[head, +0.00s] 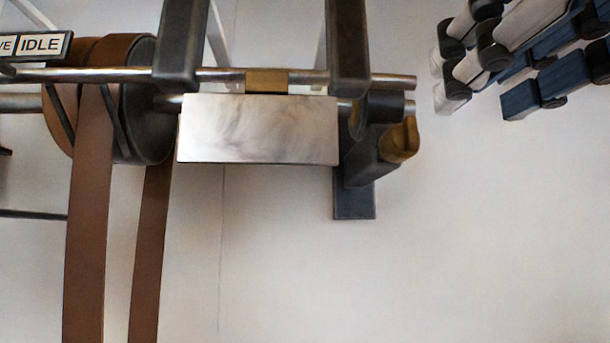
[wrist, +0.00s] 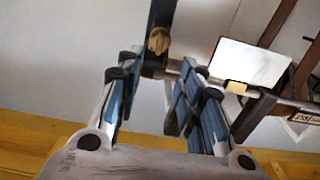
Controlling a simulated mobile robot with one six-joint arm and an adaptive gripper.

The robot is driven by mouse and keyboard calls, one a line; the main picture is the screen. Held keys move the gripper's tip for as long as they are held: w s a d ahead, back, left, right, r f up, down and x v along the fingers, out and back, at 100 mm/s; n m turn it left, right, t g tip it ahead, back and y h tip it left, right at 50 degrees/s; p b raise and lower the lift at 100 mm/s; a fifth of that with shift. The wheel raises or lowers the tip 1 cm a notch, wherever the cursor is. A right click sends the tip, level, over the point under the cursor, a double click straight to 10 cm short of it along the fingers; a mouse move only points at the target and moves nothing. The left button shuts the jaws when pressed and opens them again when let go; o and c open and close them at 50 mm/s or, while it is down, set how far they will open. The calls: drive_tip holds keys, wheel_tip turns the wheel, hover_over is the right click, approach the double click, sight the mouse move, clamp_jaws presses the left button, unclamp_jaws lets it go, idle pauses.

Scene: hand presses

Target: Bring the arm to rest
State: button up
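My gripper (head: 486,98) is at the upper right in the head view, with pale and blue finger links pointing left and down. In the wrist view my gripper (wrist: 155,72) has its two fingers wide apart with nothing held between them. A dark lever with a brass-coloured knob (head: 400,140) is left of my gripper in the head view, with a gap in the picture between them. In the wrist view the knob (wrist: 158,40) shows beyond and between the fingertips. The exact distance cannot be told.
Steel shafts (head: 220,75) run across the upper head view, carrying a pulley with brown belts (head: 88,210). A pale metal plate (head: 258,130) hangs there. A sign (head: 40,44) reads "IDLE". The lower right before the pale wall (head: 480,250) looks clear.

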idle(0.4)
drive_tip(key=w+f+g+b, duration=0.2)
drive_tip(key=w+f+b, duration=0.15)
drive_tip(key=f, duration=0.85)
drive_tip(key=w+f+g+b, duration=0.2)
drive_tip(key=w+f, duration=0.2)
drive_tip(key=f, duration=0.8)
drive_tip(key=w+f+g+b, duration=0.3)
drive_tip(key=f, duration=0.9)
drive_tip(key=s+f+g+b, duration=0.3)
drive_tip(key=f, duration=1.5)
drive_tip(key=s+f+g+b, duration=0.3)
drive_tip(key=s+f+b, duration=0.1)
drive_tip(key=f, duration=1.4)
drive_tip(key=shift+f, duration=0.35)
